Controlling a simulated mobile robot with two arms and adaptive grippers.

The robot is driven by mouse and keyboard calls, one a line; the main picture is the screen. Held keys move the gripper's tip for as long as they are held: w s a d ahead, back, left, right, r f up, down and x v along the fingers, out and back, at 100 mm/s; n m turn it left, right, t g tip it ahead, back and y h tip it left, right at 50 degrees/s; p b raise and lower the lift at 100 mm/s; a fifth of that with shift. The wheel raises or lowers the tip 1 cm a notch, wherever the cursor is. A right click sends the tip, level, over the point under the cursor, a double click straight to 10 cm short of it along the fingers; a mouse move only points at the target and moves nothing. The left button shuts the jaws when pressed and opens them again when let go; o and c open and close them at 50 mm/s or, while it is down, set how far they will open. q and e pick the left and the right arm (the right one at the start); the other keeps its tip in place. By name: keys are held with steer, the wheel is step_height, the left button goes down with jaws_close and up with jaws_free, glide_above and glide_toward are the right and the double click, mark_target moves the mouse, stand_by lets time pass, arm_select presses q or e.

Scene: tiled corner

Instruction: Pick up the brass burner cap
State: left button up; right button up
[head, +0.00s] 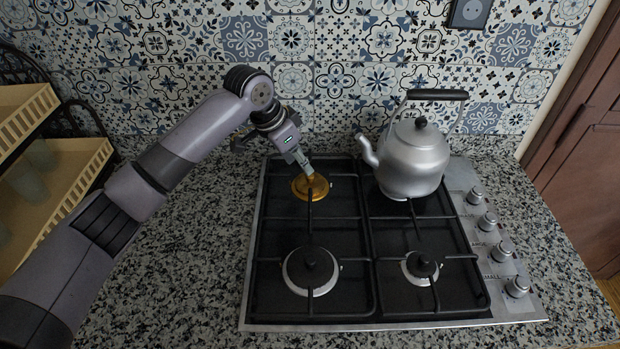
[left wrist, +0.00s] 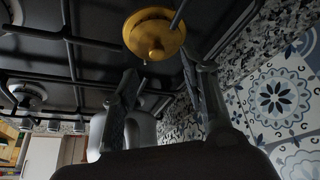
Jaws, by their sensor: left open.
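The brass burner cap (head: 318,189) is a round gold disc on the back left burner of the hob, under a black grate bar. My left gripper (head: 305,166) is just above it, reaching in from the left and pointing down at it. In the left wrist view the cap (left wrist: 150,36) lies beyond the fingertips, with a grate bar crossing its edge. The two fingers of the left gripper (left wrist: 166,80) are spread, with nothing between them. Whether a finger touches the cap cannot be told. My right gripper is in neither view.
A silver kettle (head: 411,160) stands on the back right burner, spout toward the left gripper. Black grates (head: 371,240) stand above the hob. Control knobs (head: 487,221) line its right side. The tiled wall (head: 330,100) is close behind. A tiered shelf (head: 70,175) stands left.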

mark_target(310, 180)
arm_select(q)
steer(key=shift+d+f, duration=0.25)
steer(key=shift+f, duration=0.15)
steer(key=p+x, duration=0.1)
steer(key=x, duration=0.4)
steer(key=shift+p, duration=0.3)
steer(key=shift+s+r, duration=0.1)
steer(key=shift+c, duration=0.5)
jaws_close()
